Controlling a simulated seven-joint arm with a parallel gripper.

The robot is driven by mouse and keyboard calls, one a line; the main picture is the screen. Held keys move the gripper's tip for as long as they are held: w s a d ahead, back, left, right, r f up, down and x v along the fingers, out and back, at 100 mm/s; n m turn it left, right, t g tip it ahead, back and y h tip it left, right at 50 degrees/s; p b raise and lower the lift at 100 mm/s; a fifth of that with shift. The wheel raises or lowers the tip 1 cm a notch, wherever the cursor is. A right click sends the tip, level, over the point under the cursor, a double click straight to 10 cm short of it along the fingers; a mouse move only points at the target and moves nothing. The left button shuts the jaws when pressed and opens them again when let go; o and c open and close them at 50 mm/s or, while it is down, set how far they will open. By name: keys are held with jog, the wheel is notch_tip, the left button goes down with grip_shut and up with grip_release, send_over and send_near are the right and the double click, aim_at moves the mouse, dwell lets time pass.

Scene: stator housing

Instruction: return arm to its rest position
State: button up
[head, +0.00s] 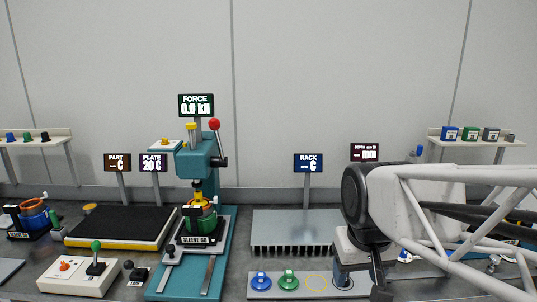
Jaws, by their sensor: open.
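My arm reaches in from the right, a white lattice link ending in a large dark round joint. A teal press (202,160) stands left of centre, well away from my gripper. Under its ram is a green and orange part (201,215) on a black base marked "SLEEVE 60".
A finned rack (292,232) and a tray (315,293) with blue and green pieces lie left of my gripper. A black-topped plate (120,225) and control box (78,277) are at left. Side shelves (35,133) hold small parts. The space above the rack is clear.

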jog(key=s+d+f+m, duration=0.1)
jog(key=s+d+f, duration=0.1)
jog(key=s, duration=0.5)
jog(key=shift+d+f+t, duration=0.3)
jog(key=shift+f, duration=0.4)
